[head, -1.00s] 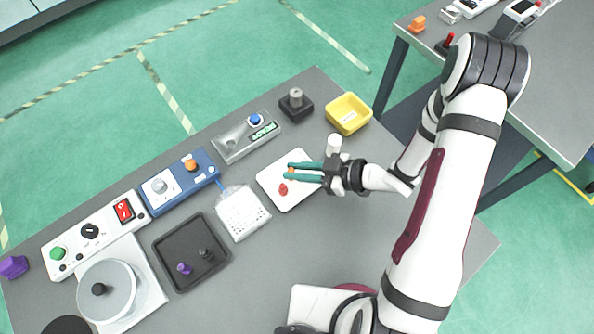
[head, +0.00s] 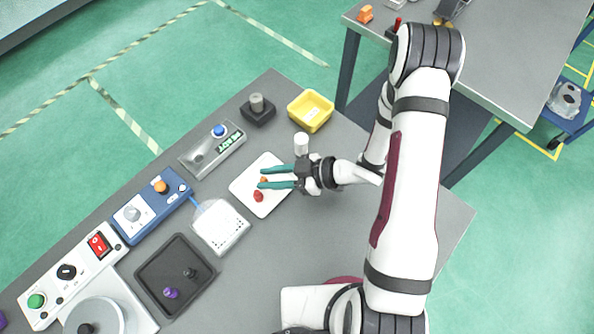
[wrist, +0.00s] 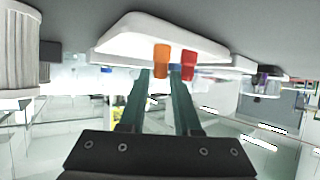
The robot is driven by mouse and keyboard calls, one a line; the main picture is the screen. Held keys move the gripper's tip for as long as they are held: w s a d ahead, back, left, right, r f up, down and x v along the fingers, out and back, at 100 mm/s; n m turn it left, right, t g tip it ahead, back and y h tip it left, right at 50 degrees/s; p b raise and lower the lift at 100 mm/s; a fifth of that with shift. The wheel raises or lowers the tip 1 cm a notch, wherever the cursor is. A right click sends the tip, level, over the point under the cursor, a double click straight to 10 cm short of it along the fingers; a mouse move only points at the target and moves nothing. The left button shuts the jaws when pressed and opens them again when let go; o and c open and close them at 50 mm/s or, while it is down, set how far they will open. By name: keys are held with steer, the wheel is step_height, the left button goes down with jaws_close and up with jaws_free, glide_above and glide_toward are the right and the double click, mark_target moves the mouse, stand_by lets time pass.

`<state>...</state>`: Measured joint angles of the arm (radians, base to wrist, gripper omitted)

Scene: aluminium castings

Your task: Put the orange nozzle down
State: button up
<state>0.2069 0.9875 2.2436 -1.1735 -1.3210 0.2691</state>
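The orange nozzle (head: 264,180) is small and stands on a white tray (head: 245,186), seen between my fingertips in the head view. In the upside-down wrist view the nozzle (wrist: 161,61) stands upright on the tray (wrist: 135,30), at the gap between the fingertips. My gripper (head: 261,178) reaches over the tray from the right, its two teal fingers apart. The wrist view shows a gap between the fingers (wrist: 160,76). I cannot tell whether a finger touches the nozzle. A red nozzle (head: 258,196) stands close beside it on the tray.
A yellow bin (head: 311,124) and a dark block with a grey knob (head: 258,110) stand behind the tray. A white perforated box (head: 222,238) is at its left. A black tray (head: 148,268) holds small purple and dark parts. Bare table lies in front.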

steer(key=v, duration=1.1)
steer(key=w+d+r+m+t+h, duration=0.2)
steer(key=w+d+m+t+h, duration=0.2)
steer(key=w+d+h, duration=0.4)
steer(key=d+r+m+h, duration=0.7)
steer(key=d+r+m, duration=0.1)
steer(key=s+a+r+m+g+y, duration=0.1)
steer(key=s+a+m+g, duration=0.1)
steer(key=s+a, duration=0.3)
steer(key=s+a+r+m+g+y, duration=0.1)
steer(key=s+a+m, duration=0.3)
steer(key=s, duration=0.6)
steer(key=s+a+r+m+g+y, duration=0.2)
steer(key=s+a+r+m+g, duration=0.1)
steer(key=s+a, duration=0.3)
steer(key=s, duration=0.2)
steer(key=shift+s+g, duration=0.3)
steer(key=shift+s, duration=0.05)
steer(key=shift+d, duration=0.1)
